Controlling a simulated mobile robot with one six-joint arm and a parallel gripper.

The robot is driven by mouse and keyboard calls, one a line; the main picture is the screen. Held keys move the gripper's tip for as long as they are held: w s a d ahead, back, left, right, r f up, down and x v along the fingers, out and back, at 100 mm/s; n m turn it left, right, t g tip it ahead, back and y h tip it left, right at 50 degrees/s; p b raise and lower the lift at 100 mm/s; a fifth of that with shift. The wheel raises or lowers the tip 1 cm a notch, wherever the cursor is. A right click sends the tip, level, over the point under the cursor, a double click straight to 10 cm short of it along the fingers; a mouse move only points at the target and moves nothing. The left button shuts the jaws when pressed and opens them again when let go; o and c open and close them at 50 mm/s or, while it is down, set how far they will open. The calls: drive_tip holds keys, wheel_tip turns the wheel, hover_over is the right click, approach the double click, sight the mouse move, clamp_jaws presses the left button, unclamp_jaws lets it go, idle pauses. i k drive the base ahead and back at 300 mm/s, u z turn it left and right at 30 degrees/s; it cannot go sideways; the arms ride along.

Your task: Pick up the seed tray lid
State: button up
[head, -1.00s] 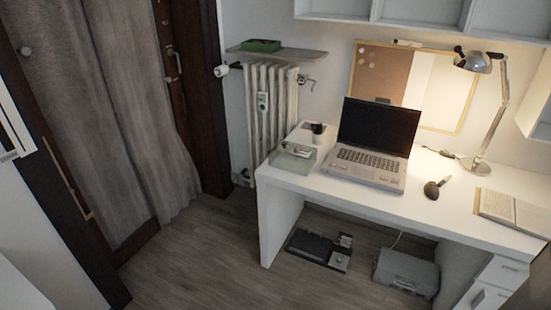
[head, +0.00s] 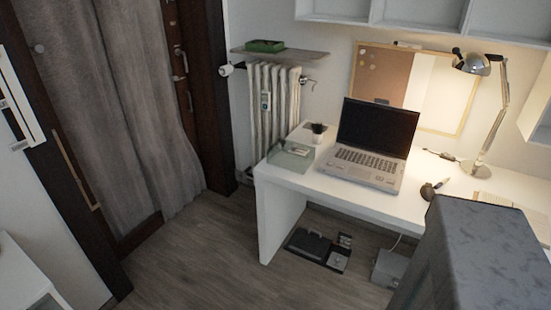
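A translucent, pale green, shallow box-like thing (head: 291,157) sits at the left end of the white desk; it may be the seed tray lid, but I cannot tell for sure. A small green tray (head: 264,46) lies on the shelf above the radiator. My gripper is not in view, so its place relative to these things does not show.
The white desk (head: 270,178) carries a laptop (head: 372,150), a dark cup (head: 318,134) and a lamp (head: 474,64). Bare floor (head: 205,250) lies left of the desk.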

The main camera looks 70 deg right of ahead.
sight(280, 154)
drive_tip(key=u, duration=0.95)
drive_tip(key=k, duration=1.6)
drive_tip(key=z, duration=0.45)
drive_tip(key=i, duration=0.15)
drive_tip(key=z, duration=0.3)
